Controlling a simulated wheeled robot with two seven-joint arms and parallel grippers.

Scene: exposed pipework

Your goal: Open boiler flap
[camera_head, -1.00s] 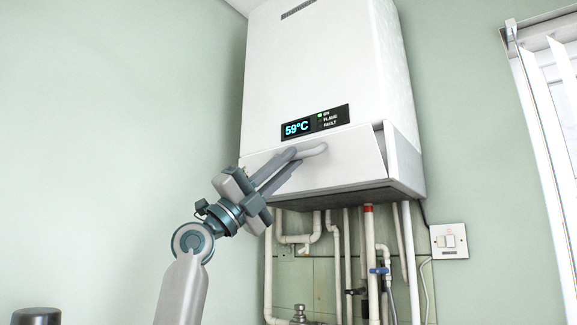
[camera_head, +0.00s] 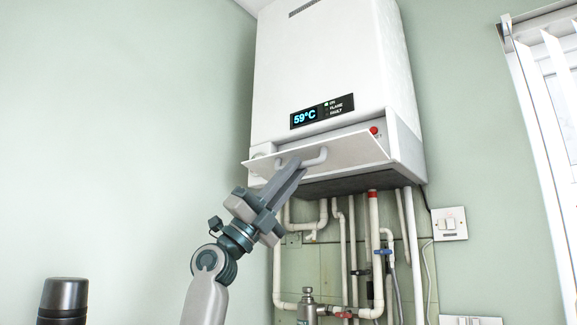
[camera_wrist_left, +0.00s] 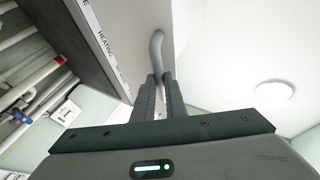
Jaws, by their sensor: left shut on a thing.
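The white boiler (camera_head: 330,65) hangs on the wall, with a display reading 59°C (camera_head: 322,111). Its flap (camera_head: 345,154) is tilted outward and down, hinged low, with a gap at its top. A red knob (camera_head: 374,130) and part of the panel show behind it. My left gripper (camera_head: 296,166) is shut on the grey curved handle (camera_head: 318,157) on the flap's face. In the left wrist view, the fingers (camera_wrist_left: 160,82) close around one end of the handle (camera_wrist_left: 156,48). The word HEATING shows on the panel beside the flap there. My right gripper is not in view.
White pipes (camera_head: 375,240) with blue and red valve handles run below the boiler. A wall switch (camera_head: 449,223) is at the right, and a window with blinds (camera_head: 545,100) is further right. A dark cylinder (camera_head: 64,298) stands at lower left. The left wall area is clear.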

